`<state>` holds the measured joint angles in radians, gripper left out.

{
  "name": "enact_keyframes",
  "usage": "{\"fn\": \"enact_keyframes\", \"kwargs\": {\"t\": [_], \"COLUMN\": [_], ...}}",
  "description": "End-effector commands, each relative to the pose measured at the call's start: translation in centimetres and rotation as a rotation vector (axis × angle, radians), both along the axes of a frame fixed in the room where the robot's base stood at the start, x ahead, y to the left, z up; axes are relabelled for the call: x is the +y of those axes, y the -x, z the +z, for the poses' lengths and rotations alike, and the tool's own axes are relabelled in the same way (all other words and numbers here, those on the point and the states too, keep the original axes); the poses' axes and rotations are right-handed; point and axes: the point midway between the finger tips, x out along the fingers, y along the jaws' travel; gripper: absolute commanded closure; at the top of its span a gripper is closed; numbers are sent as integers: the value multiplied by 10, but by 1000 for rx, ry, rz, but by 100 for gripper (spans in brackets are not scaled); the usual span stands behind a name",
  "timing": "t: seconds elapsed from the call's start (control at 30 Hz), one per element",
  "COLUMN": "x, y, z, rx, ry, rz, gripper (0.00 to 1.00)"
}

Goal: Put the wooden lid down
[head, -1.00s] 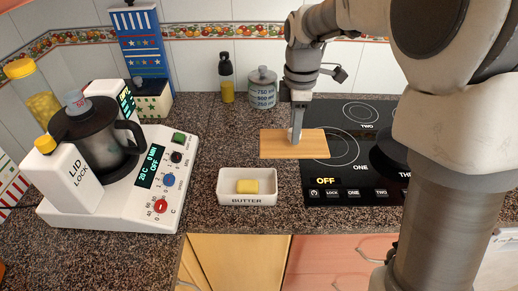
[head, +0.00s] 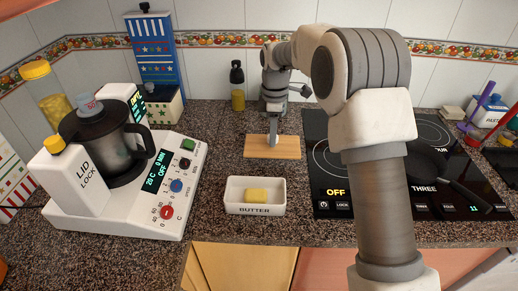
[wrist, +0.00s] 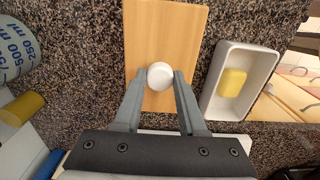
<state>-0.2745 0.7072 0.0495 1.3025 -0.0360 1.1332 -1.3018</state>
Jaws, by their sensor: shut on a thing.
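The wooden lid (head: 288,148) is a flat rectangular board with a white knob. It is level over the bare granite counter behind the butter dish, left of the stove. It also shows in the wrist view (wrist: 182,35). My gripper (head: 273,141) points down at the lid. In the wrist view my gripper (wrist: 160,76) has a finger on each side of the white knob (wrist: 160,70) and is shut on it. I cannot tell if the lid touches the counter or is slightly above it.
The white butter dish (head: 255,209) with yellow butter (head: 256,195) stands in front, open on top. A black stove (head: 345,190) with a pan (head: 440,172) is at the right. A white mixing machine (head: 130,210) is at the left. A dark bottle (head: 237,87) stands behind.

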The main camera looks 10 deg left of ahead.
Motion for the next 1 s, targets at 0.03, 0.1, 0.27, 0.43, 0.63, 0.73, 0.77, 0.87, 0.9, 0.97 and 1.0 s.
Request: {"fn": "enact_keyframes", "kwargs": {"t": [0.03, 0.1, 0.27, 0.43, 0.63, 0.73, 0.77, 0.87, 0.9, 0.97, 1.0], "x": [12, 24, 39, 42, 41, 41, 41, 41, 41, 41, 41], "y": [-2, -5, -8, -8, -7, -8, -8, -8, -8, -8, -8], "z": [-7, -15, -24, -35, -63, -66, -65, -65, -65, -67, -69], "rx": [1, 0, -1, 2, 2, 0, -1, -1, -1, 0, 0], "ry": [1, 1, 0, 0, 1, 0, 0, 0, 0, 0, 0], "rz": [4, 2, -1, -2, 0, -1, -1, -1, -1, -1, -1], "gripper": [100, 100, 100, 100, 100, 100, 100, 100, 100, 100, 100]}}
